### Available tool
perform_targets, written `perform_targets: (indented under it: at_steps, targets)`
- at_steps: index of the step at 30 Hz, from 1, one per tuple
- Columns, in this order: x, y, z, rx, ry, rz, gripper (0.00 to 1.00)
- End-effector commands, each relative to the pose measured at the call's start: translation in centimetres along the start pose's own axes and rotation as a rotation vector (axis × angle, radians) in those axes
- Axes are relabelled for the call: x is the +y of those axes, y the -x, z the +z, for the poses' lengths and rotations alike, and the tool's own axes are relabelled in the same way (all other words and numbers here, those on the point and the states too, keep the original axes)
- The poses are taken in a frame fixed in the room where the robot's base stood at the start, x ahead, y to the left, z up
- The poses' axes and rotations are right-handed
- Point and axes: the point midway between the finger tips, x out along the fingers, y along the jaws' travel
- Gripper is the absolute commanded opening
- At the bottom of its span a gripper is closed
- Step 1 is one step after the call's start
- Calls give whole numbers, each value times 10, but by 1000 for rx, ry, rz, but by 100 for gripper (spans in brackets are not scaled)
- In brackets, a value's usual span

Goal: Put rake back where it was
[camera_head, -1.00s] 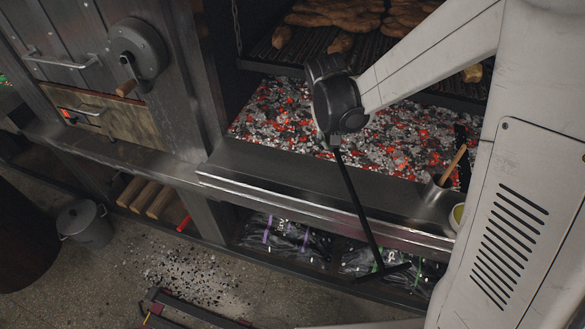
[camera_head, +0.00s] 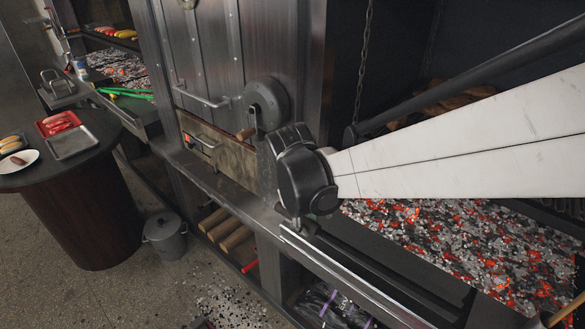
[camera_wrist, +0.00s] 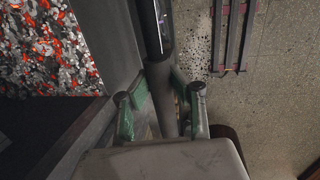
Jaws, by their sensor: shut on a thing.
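My gripper (camera_head: 296,222) is in front of the steel counter's front edge, below the round crank wheel. In the wrist view its green-padded fingers (camera_wrist: 162,98) are closed around the dark shaft of the rake (camera_wrist: 152,30). In the head view the rake (camera_head: 372,268) slants down and right from my gripper, along the front of the ember bed. Its far end is dark and hard to make out against the counter. I cannot tell whether the rake touches the counter.
Glowing embers (camera_head: 450,245) lie behind the counter. A crank wheel (camera_head: 267,103) is mounted on the metal front. A lidded grey bucket (camera_head: 165,238) stands on the floor, with spilled charcoal bits (camera_head: 232,300) nearby. A round table (camera_head: 85,205) is at left. Open floor shows between them.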

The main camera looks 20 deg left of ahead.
Motion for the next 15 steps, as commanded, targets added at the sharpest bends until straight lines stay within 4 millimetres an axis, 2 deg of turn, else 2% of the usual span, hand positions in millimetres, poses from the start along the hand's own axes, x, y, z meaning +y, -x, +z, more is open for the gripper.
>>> perform_targets:
  at_steps: [6, 15]
  targets:
    - [35, -34, -11, -1, -4, 0, 0]
    - [82, -74, -22, -1, -5, 0, 0]
